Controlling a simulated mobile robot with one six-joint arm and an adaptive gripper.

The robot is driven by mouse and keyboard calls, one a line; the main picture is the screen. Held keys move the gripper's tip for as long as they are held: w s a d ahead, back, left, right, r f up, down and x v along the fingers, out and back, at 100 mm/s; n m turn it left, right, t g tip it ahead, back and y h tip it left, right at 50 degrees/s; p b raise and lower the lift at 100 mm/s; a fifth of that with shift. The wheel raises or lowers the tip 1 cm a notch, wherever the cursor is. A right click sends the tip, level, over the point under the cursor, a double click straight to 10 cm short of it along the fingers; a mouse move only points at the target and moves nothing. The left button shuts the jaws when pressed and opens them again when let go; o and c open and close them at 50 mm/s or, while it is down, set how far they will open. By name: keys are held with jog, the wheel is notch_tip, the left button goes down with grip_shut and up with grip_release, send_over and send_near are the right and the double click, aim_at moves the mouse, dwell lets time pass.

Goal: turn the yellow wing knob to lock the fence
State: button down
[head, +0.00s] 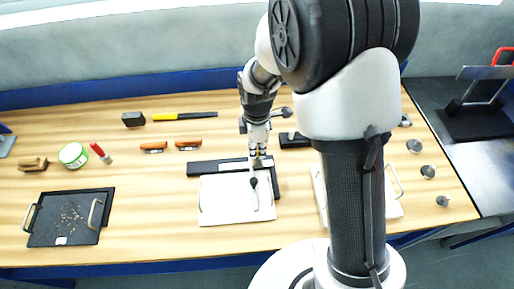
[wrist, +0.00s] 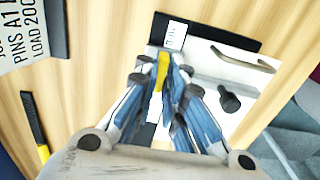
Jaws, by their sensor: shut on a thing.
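The yellow wing knob (wrist: 162,72) shows in the wrist view as a narrow upright strip between my fingertips. My gripper (wrist: 165,68) is shut on it, with the fingers on both sides hiding much of it. In the head view my gripper (head: 257,162) points down over the black fence (head: 207,168), at the back of a white plate (head: 215,210). The fence also shows in the wrist view as a dark bar (wrist: 228,36) with a white label. The knob's wing angle and base are hard to make out.
A dark round-ended piece (wrist: 230,101) lies on the white plate near my fingers. A yellow and black tool (head: 185,116) and two orange-brown handles (head: 153,147) lie behind. A black tray (head: 50,225) stands at left. Bare wood lies between the tray and the plate.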

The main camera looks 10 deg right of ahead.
jog(key=shift+m, duration=0.3)
jog(key=m+p, duration=0.1)
jog(key=m, duration=0.2)
jog(key=shift+m, duration=0.3)
jog(key=m, duration=0.4)
jog(key=shift+m+p, duration=0.3)
jog(key=m, duration=0.4)
jog(key=shift+m+p, duration=0.3)
jog(key=shift+m, duration=2.2)
jog(key=c, duration=1.7)
grip_release()
